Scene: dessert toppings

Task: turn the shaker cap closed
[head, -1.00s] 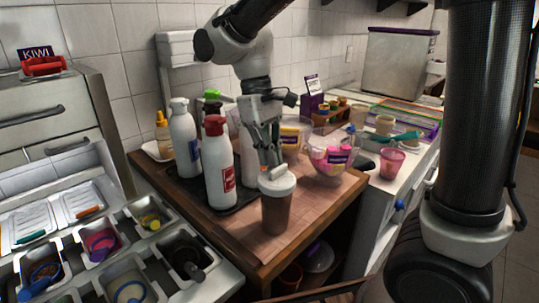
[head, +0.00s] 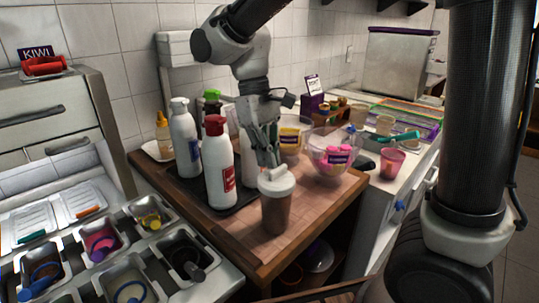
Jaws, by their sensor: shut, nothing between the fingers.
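The shaker (head: 276,212) stands upright near the front of the wooden table. It has a brown see-through body and a white cap (head: 277,182) on top. My gripper (head: 271,166) points down right at the cap, its fingertips at the cap's back upper edge. The fingers are shut with nothing between them. Whether they touch the cap cannot be told from this view. How far the cap is turned is too small to see.
A bottle with a red top (head: 218,162) and other bottles stand on a dark tray just left of the shaker. A clear bowl with pink contents (head: 330,158) stands behind right. The wooden table's front (head: 312,232) is clear. Topping bins (head: 130,290) lie at lower left.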

